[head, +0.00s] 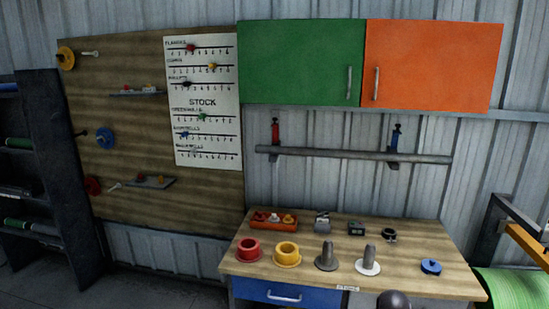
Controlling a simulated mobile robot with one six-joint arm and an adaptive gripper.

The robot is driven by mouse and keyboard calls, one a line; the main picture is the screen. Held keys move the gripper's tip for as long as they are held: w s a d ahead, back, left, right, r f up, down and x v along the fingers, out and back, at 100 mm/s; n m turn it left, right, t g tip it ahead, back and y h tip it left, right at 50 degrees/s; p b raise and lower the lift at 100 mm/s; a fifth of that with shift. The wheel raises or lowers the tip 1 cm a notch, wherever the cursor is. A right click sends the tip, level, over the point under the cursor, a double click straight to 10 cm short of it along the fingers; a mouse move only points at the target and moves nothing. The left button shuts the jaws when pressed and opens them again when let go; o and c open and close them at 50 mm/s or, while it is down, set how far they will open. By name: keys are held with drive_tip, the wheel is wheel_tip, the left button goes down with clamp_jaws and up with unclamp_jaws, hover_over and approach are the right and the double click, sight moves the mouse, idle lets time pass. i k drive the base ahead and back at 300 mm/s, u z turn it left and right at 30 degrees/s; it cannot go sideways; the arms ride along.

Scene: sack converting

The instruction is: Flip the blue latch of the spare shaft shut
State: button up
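The spare shaft (335,153) is a grey bar lying level across two wall brackets below the cabinets. The blue latch (396,134) stands upright at the right bracket, rising above the shaft with a slight lean. A red latch (275,131) stands upright at the left bracket. Both latches look raised off the bar, though they are small in the picture. My gripper is not in view. A dark rounded shape at the bottom edge, in front of the bench, may be part of my arm.
A wooden bench (408,261) below holds red and yellow flanged cups, two upright pegs, a blue disc (431,267), an orange tray (258,223) and small items. Green (300,62) and orange (430,65) cabinets hang shut above. The wall space around the shaft is clear.

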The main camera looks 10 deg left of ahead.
sight(397, 128)
drive_tip(key=k, duration=0.65)
drive_tip(key=u, duration=0.65)
drive_tip(key=i, duration=1.9)
drive_tip(key=z, duration=0.65)
